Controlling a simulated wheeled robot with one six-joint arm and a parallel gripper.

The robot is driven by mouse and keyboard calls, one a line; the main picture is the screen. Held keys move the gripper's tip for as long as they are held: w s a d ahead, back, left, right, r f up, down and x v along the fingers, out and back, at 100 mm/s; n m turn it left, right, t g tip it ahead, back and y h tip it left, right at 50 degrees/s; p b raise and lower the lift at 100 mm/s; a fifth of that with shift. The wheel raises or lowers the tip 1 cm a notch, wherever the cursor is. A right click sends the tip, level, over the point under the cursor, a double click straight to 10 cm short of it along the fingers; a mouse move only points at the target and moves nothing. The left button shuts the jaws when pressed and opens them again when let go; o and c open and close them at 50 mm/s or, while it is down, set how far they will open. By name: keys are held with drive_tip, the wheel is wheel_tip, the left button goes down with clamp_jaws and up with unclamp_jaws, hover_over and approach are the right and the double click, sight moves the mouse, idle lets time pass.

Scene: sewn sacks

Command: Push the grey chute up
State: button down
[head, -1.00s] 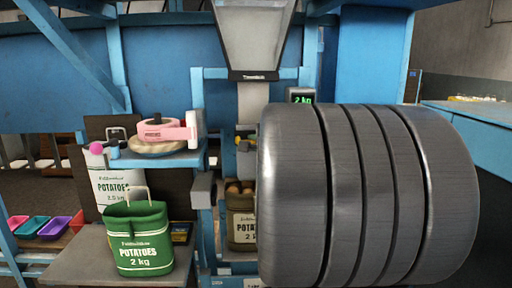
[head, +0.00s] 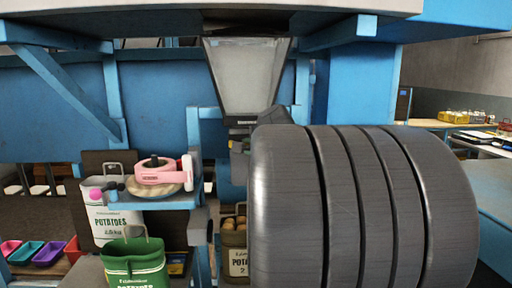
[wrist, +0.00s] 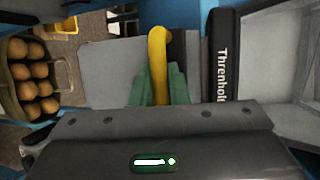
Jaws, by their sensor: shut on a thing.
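The grey chute (head: 245,75) is a pale tapered hopper with a dark lower lip. It hangs at the upper middle of the head view, under a blue frame. In the wrist view its dark labelled lip (wrist: 222,60) stands just right of my gripper (wrist: 158,85). There, the green fingers are shut on a curved yellow handle (wrist: 157,45); what the handle joins is not clear. In the head view my dark ribbed arm covers the right of centre and hides most of the gripper. The lower right corner of the chute is close to my arm.
An open sack of potatoes (head: 235,262) stands below the chute, also in the wrist view (wrist: 27,78). At left are a shelf with a pink-topped device (head: 158,172), a white sack (head: 105,225) and a green sack (head: 133,262). Coloured trays (head: 48,254) lie far left.

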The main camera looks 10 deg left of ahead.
drive_tip(key=shift+r, duration=0.4)
drive_tip(key=c, duration=1.4)
unclamp_jaws()
drive_tip(key=shift+f, duration=0.1)
drive_tip(key=shift+d, duration=0.1)
drive_tip(key=b+v, duration=0.3)
drive_tip(key=v, duration=1)
drive_tip(key=shift+s+d, duration=0.2)
drive_tip(key=shift+s, duration=0.15)
drive_tip(key=shift+w+a, duration=0.1)
